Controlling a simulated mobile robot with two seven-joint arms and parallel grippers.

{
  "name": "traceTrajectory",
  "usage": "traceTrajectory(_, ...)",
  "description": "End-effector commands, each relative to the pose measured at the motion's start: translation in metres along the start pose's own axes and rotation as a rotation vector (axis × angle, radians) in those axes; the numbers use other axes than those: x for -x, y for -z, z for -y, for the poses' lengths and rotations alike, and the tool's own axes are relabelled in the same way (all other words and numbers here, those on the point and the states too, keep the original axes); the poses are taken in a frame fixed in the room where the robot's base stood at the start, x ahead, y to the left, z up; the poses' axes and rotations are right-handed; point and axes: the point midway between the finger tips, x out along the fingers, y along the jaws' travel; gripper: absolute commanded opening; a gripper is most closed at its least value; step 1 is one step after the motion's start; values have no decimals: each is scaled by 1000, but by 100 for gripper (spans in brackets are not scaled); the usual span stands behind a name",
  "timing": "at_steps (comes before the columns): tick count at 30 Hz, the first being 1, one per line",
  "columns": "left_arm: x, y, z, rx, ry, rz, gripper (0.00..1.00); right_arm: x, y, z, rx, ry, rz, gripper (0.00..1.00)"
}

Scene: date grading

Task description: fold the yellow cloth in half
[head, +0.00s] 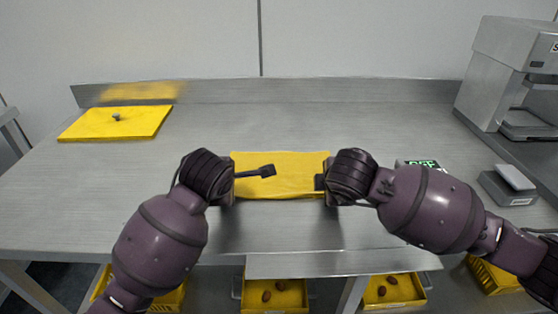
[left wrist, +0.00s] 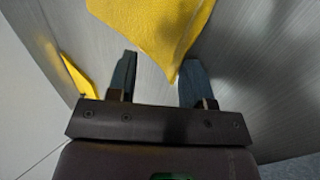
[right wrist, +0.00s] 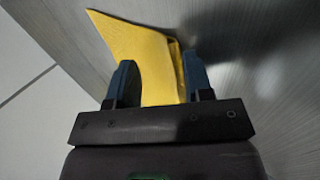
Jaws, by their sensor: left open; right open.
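The yellow cloth (head: 285,170) lies on the metal table between my two grippers as a wide rectangle. My left gripper (head: 268,171) is at its left end; in the left wrist view the open fingers (left wrist: 152,80) stand apart, with a corner of the cloth (left wrist: 155,30) reaching toward the gap. My right gripper (head: 320,181) is at the right end; in the right wrist view its open fingers (right wrist: 162,82) have the cloth (right wrist: 140,50) lying between them, with a layered edge near one finger. Parts of the cloth ends are hidden by my grippers in the head view.
A yellow board (head: 90,126) with a small knob lies at the back left. A grey machine (head: 510,75) stands at the back right, with a small grey device (head: 507,184) and a green-and-black sign (head: 425,163) nearby. Yellow crates (head: 275,295) holding brown dates sit below the front edge. The table's back middle is clear.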

Motion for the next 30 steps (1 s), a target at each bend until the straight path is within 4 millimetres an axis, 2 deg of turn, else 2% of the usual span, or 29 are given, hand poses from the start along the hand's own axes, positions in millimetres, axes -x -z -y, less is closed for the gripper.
traceTrajectory(9,35,-1,-11,1,-3,4,47,35,1,-11,0,-2,-3,47)
traceTrajectory(24,98,-1,-12,2,-3,3,47,98,0,-12,0,-1,-2,47)
traceTrajectory(30,107,0,-12,0,0,0,47,107,0,-12,0,0,-1,47)
